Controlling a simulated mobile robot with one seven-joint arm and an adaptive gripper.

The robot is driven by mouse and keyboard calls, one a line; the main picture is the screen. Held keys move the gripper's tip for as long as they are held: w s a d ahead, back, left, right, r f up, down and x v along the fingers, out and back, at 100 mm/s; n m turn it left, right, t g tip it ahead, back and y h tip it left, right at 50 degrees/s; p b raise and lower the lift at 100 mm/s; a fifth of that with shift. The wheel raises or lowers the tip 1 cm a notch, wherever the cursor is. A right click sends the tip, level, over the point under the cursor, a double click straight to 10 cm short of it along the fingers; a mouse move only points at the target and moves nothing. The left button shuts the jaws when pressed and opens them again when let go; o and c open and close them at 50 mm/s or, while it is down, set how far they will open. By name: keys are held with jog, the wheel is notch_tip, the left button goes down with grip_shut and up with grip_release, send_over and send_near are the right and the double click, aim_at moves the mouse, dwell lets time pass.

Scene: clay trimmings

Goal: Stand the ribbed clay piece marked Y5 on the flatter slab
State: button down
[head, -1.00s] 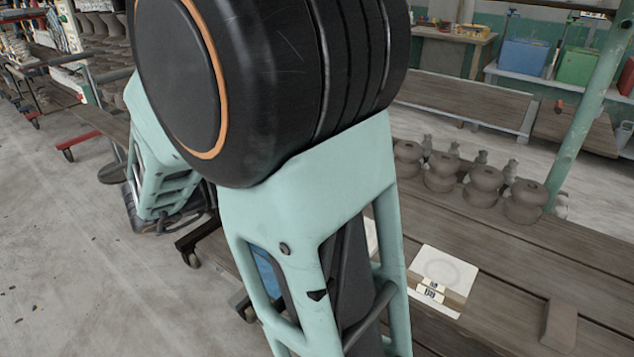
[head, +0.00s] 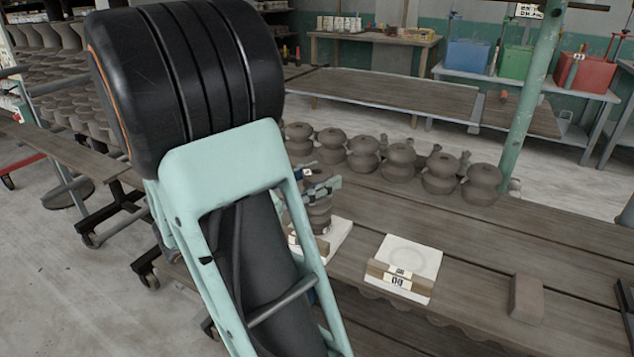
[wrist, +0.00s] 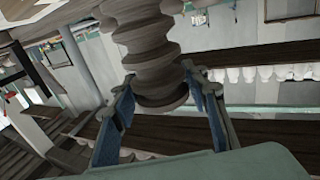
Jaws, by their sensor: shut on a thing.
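My gripper (head: 322,188) is shut on a ribbed grey-brown clay piece (head: 319,218), partly hidden behind my arm. In the wrist view the blue fingers (wrist: 160,105) press on both sides of the ribbed piece (wrist: 145,50). No Y5 mark can be read on it. In the head view the piece is over or on a white slab (head: 338,240), half hidden by my arm; I cannot tell if they touch. A second white slab (head: 428,262) with a faint ring and label cards in front lies clear to its right. I cannot tell which slab is flatter.
A row of several rounded clay pieces (head: 400,160) stands along the back of the plank table (head: 470,240). A brown block (head: 527,298) lies at the right. A green post (head: 535,100) rises behind the table. Bare planks lie between the right slab and the block.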

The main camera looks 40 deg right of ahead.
jog(key=c, duration=1.1)
grip_release()
jog(key=shift+f, duration=0.1)
jog(key=shift+c, duration=0.2)
jog(key=shift+a+r, duration=0.2)
jog(key=w+a+p, duration=0.1)
jog(key=a+p, duration=0.1)
jog(key=a, duration=0.9)
jog(key=shift+a, duration=0.25)
jog(key=shift+w, duration=0.1)
